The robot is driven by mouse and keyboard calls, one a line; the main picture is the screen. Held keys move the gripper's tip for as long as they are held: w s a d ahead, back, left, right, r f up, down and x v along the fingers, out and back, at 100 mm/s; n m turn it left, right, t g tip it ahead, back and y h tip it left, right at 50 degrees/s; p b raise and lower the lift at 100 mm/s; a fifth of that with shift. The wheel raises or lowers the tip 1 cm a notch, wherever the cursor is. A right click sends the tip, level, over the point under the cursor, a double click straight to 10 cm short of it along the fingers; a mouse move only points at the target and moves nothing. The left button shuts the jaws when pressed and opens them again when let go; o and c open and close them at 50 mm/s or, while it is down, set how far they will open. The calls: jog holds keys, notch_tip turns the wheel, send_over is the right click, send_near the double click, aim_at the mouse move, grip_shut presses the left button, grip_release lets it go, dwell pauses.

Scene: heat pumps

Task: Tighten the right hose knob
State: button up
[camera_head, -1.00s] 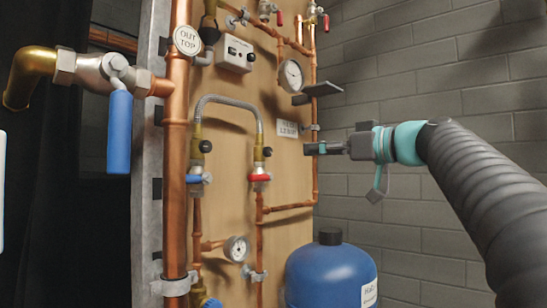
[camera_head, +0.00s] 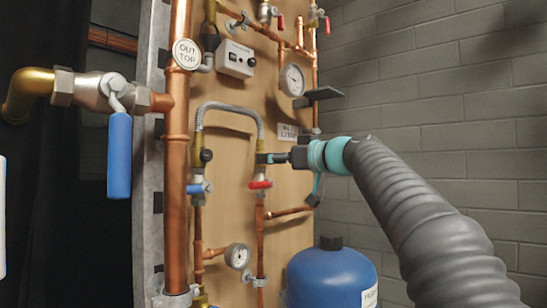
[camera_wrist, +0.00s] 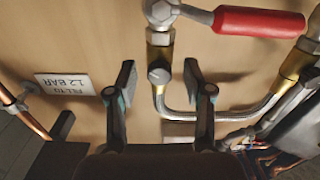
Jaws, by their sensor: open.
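The right hose knob (camera_wrist: 159,76) is a small dark round knob on the brass fitting at the right end of the grey braided hose (camera_head: 229,106). In the wrist view it sits between my open fingers, which show a gap on both sides. My gripper (camera_wrist: 160,82) is open and empty. In the head view my gripper (camera_head: 268,158) is at the right hose fitting and covers the knob. The left hose knob (camera_head: 206,155) is black and shows clearly. A red valve handle (camera_head: 260,185) sits just below the right fitting; it is large in the wrist view (camera_wrist: 258,21).
Copper pipes (camera_head: 177,150) run along the wooden board. A label (camera_head: 288,132) is on the board near my gripper. A blue valve handle (camera_head: 200,188), a pressure gauge (camera_head: 237,256) and a blue tank (camera_head: 331,279) stand lower down. A brick wall is at right.

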grip_shut()
jog(key=m+p, duration=0.1)
jog(key=m, duration=0.3)
jog(key=shift+m, duration=0.4)
grip_release()
dwell(0.3)
jog(key=v, duration=1.2)
